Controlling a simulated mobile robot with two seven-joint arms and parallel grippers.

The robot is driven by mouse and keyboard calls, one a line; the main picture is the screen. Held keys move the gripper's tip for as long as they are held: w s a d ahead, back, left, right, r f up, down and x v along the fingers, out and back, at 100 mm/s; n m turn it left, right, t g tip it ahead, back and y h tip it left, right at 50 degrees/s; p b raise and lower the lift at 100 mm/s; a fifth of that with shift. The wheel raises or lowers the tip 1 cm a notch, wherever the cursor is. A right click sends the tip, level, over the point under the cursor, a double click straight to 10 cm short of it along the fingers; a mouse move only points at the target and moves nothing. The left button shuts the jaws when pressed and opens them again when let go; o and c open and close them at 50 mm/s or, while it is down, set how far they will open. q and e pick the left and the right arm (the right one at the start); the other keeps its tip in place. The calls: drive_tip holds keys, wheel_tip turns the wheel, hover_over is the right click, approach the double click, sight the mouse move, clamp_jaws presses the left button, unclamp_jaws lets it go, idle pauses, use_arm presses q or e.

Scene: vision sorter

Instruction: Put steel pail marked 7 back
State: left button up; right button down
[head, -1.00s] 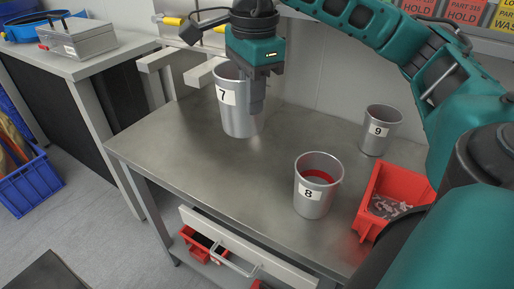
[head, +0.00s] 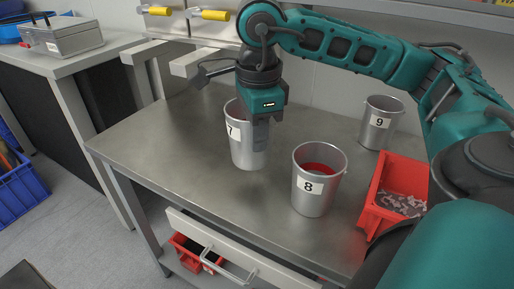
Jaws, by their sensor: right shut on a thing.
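The steel pail marked 7 (head: 243,152) is upright at the middle of the steel table, left of the pail marked 8. My right gripper (head: 258,135) points down at its right rim and is shut on it; the fingers hide part of the rim and wall. I cannot tell whether its base touches the table. The pail marked 8 (head: 314,201) stands at the front with something red inside. The pail marked 9 (head: 377,133) stands at the back right. My left gripper is not in view.
The steel table (head: 165,134) is bare on its left side. A red bin (head: 376,214) with small grey parts sits at the right, beside pail 8. A grey case (head: 66,40) is on the bench at the far left. An open drawer (head: 240,251) hangs below the front edge.

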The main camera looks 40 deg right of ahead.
sight(256, 169)
drive_tip(key=shift+f+b, duration=0.5)
drive_tip(key=shift+f, duration=2.3)
drive_tip(key=shift+f, duration=0.2)
drive_tip(key=c, duration=1.3)
unclamp_jaws()
drive_tip(key=shift+o, duration=0.2)
drive_tip(key=shift+r, duration=0.15)
